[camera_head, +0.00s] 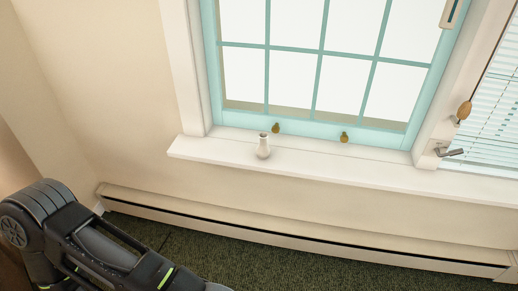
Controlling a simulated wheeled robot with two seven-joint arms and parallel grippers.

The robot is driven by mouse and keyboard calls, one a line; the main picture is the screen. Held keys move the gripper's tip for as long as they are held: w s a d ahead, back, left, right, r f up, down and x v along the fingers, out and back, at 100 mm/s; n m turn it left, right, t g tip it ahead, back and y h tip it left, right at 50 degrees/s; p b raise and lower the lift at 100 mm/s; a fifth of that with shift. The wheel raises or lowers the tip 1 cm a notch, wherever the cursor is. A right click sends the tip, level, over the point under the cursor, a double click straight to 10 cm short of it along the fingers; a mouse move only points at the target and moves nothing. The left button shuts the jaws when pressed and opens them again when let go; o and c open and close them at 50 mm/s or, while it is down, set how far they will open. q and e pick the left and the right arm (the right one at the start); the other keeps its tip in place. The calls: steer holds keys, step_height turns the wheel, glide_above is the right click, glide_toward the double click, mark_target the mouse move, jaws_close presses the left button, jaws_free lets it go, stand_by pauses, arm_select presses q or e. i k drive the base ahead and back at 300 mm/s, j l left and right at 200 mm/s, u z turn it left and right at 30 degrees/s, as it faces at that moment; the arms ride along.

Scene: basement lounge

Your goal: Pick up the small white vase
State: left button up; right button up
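The small white vase (263,147) stands upright on the white window sill (330,168), below the left part of the window. Nothing touches it. My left arm comes in at the lower left, well below and to the left of the vase, and its gripper is outside the picture. My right gripper is not in the picture.
A teal-framed window (317,55) with two small brass knobs stands just behind the vase. A blind (490,120) hangs at the right. A baseboard heater (300,238) runs along the wall under the sill, above dark green carpet (270,268).

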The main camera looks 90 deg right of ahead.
mark_target(263, 151)
steer(key=z, duration=2.95)
